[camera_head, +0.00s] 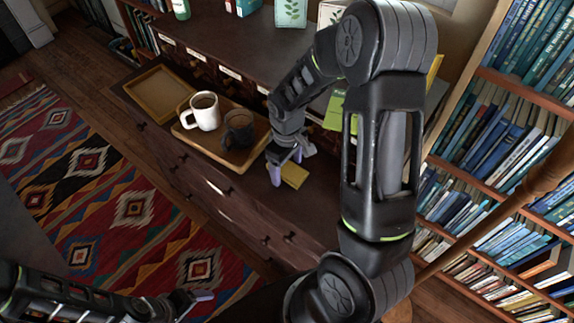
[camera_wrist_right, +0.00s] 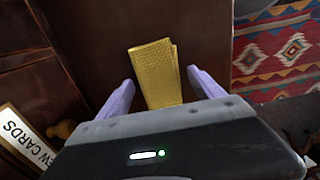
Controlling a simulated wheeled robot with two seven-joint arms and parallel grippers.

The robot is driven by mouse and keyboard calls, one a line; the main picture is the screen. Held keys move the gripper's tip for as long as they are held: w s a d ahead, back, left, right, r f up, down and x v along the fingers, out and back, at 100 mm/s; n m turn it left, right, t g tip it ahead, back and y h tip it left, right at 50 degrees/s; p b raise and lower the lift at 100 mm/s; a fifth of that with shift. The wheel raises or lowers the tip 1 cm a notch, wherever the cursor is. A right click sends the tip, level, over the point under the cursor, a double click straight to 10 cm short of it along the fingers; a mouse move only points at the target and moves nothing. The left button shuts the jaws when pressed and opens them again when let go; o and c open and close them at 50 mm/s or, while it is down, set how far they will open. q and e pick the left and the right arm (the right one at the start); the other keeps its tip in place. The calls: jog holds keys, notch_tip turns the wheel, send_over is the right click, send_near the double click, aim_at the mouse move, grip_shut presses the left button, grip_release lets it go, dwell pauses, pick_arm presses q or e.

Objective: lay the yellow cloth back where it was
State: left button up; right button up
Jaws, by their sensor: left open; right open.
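The yellow cloth (camera_head: 294,175) lies folded flat on the dark wooden cabinet top, to the right of the wooden tray. My right gripper (camera_head: 285,172) is open just over the cloth, with its fingers pointing down. In the right wrist view the cloth (camera_wrist_right: 157,72) shows between the two lilac fingertips of my right gripper (camera_wrist_right: 157,85), with a gap on either side. My left gripper (camera_head: 200,299) is open and empty at the bottom left, above the rug and away from the cabinet.
A wooden tray (camera_head: 232,158) holds a white mug (camera_head: 205,117) and a dark glass mug (camera_head: 238,130). An empty tray (camera_head: 160,92) lies further left. Labelled card drawers (camera_head: 230,73) rise behind; bookshelves (camera_head: 490,130) stand right.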

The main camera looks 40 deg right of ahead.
aim_at(287, 167)
jog(key=shift+r, duration=0.1)
notch_tip(287, 167, up, 12)
dwell(0.5)
dwell(0.8)
